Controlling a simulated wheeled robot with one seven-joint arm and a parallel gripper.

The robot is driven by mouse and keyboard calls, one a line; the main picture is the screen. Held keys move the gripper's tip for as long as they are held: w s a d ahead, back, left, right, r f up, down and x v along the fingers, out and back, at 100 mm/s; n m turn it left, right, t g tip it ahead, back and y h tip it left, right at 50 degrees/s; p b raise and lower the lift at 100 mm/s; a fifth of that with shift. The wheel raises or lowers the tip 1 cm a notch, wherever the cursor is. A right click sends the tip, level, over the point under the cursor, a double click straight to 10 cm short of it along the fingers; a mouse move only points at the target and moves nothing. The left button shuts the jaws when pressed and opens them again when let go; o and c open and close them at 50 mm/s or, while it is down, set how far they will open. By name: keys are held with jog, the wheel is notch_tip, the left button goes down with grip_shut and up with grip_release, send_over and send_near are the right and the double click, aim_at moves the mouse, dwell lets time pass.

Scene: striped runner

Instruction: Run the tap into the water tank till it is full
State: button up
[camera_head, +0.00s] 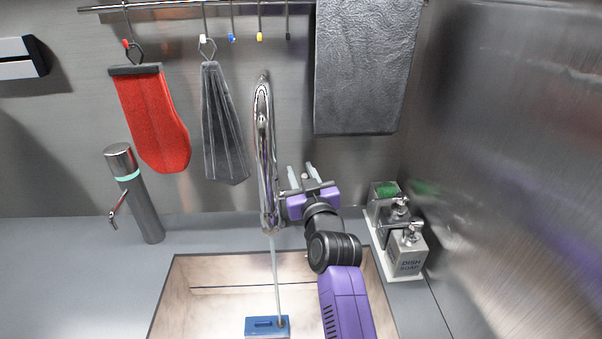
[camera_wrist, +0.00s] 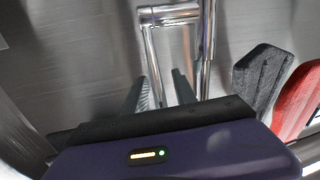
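The chrome tap (camera_head: 264,150) stands behind the sink, with its high curved neck over the basin. A thin pale stream of water (camera_head: 275,275) falls from its spout to the right end of the blue water tank (camera_head: 254,324). The tank sits in the sink, cut off by the bottom edge of the view; its water level cannot be seen. My gripper (camera_head: 301,172) is just right of the tap, fingers pointing to the back wall. In the wrist view, its fingers (camera_wrist: 162,92) are apart, with chrome tap parts (camera_wrist: 172,50) just beyond them. I cannot tell whether they touch.
The pale sink (camera_head: 215,273) is set in a grey counter (camera_head: 70,260). Soap dispensers (camera_head: 407,250) stand on a tray at right.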

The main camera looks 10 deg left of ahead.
jog(key=shift+c, duration=0.2)
grip_shut()
dwell(1.1)
